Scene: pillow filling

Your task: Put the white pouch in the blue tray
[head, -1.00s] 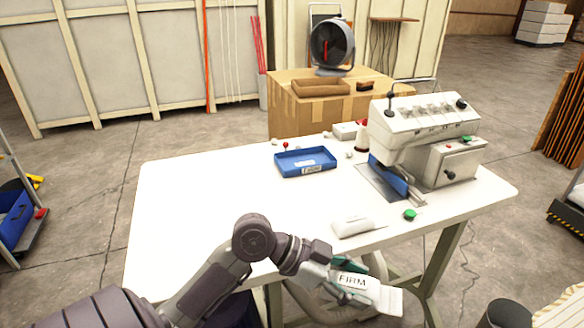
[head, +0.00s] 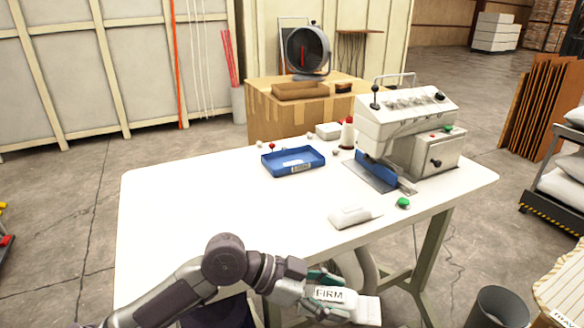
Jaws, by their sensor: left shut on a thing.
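My left gripper (head: 318,284) is shut on a white pouch (head: 345,302) labelled FIRM. It holds the pouch in front of the table's near edge, low in the view. The blue tray (head: 285,170) lies on the white table (head: 190,205), toward its far side, left of the sewing machine. A label shows on the tray's front wall, and its visible floor looks empty. The gripper and pouch are well apart from the tray, nearer to me and slightly right. My right gripper is not in view.
A sewing machine (head: 410,130) stands at the table's right. A white object (head: 352,215) and a green-topped item (head: 403,203) lie near the front edge. A white thread cone (head: 347,135) stands behind. The table's left and middle are clear.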

